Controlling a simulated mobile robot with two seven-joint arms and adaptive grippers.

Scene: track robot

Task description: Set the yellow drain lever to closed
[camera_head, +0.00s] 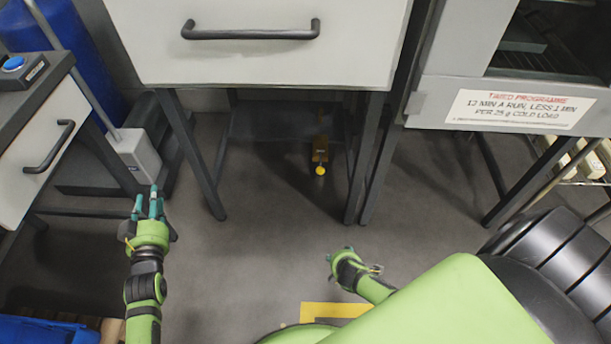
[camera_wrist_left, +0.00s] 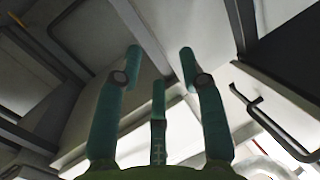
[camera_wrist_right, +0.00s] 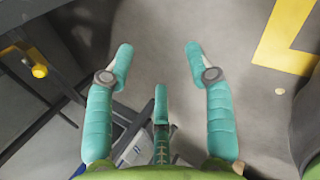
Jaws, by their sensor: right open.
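The drain lever shows as a yellow round knob (camera_head: 320,170) on an orange-brown part, low in the shadow under the drawer unit. The yellow knob also shows in the right wrist view (camera_wrist_right: 39,71), at the left edge. My right gripper (camera_head: 331,258) is above the floor, nearer to me than the lever and apart from it. Its fingers are spread and empty in the right wrist view (camera_wrist_right: 158,55). My left gripper (camera_head: 149,200) is at the left, well away from the lever. Its fingers are spread and empty in the left wrist view (camera_wrist_left: 160,55).
The drawer unit (camera_head: 260,60) stands above the lever on dark legs, which flank the space. A grey pedal-like box (camera_head: 135,155) and a left cabinet (camera_head: 40,160) are near my left gripper. An oven-like machine (camera_head: 450,85) stands right. Floor (camera_head: 260,240) between is clear.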

